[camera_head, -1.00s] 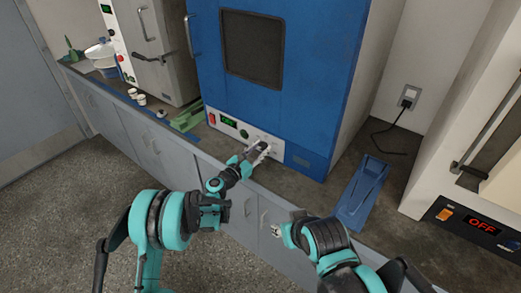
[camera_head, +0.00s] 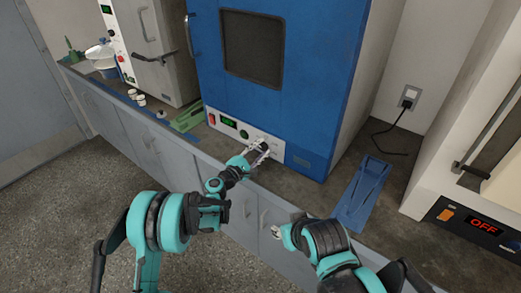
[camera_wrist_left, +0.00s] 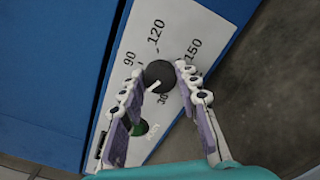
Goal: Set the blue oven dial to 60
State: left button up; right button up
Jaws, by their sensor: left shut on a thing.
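The blue oven (camera_head: 300,90) stands on the counter, with a pale control strip (camera_head: 225,122) along its bottom front. Its dial (camera_wrist_left: 159,74) is a round black knob with a white pointer line on its lower-left side. The printed 30, 90, 120 and 150 are legible around it. The 60 is not visible; the left finger covers part of the scale. My left gripper (camera_head: 262,149) is at the knob; in the left wrist view its fingers (camera_wrist_left: 159,68) are shut on the knob from both sides. My right gripper (camera_head: 277,231) hangs in front of the counter, its jaws unclear.
A green display (camera_head: 228,123) and a red switch (camera_head: 212,118) are on the oven's strip. A blue tool or stand (camera_head: 362,192) lies on the counter to the right. Another device showing OFF (camera_head: 482,222) stands at far right. A green object (camera_head: 188,117) lies left of the oven.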

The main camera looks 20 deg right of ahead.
pick_arm(q)
jog(key=shift+m, duration=0.6)
jog(key=o, duration=1.2)
jog(key=shift+c, duration=0.2)
jog(key=shift+a, duration=0.1)
jog(key=v, duration=1.1)
jog(key=shift+s+a, duration=0.25)
jog(key=shift+s, duration=0.1)
